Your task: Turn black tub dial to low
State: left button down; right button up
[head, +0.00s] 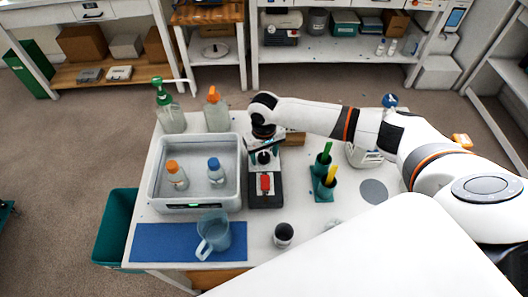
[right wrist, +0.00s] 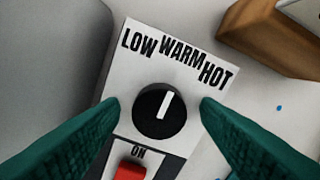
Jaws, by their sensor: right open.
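The black dial (right wrist: 159,112) sits on a light panel (right wrist: 142,72) marked LOW, WARM and HOT. Its white pointer mark is toward WARM. My right gripper (right wrist: 159,104) is open, with its teal fingers on either side of the dial. I cannot tell whether they touch it. In the head view the right gripper (head: 264,143) reaches down over the control unit (head: 265,199), which stands just right of the grey-white tub (head: 153,190). A red switch (right wrist: 130,171) marked ON is below the dial. My left gripper is not in view.
Two bottles, orange-capped (head: 176,176) and blue-capped (head: 216,172), stand in the tub. A jug (head: 213,235) is on the blue mat (head: 150,243). A green holder (head: 323,188) stands right of the control unit. A brown block (right wrist: 268,35) is close to the right finger.

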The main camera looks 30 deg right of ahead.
jog(key=shift+c, duration=0.4)
jog(key=c, duration=0.9)
jog(key=shift+r+n+p, duration=0.2)
jog(key=shift+n+p, duration=0.6)
jog(key=shift+p, duration=0.1)
jog(key=shift+n+p, duration=0.85)
jog(key=shift+n, duration=0.35)
jog(key=n+p, duration=0.1)
jog(key=n, duration=0.1)
jog(key=shift+n, duration=0.3)
jog(key=shift+w+f+n+p, duration=0.1)
jog(key=shift+n+p, duration=0.45)
jog(key=shift+n, duration=0.95)
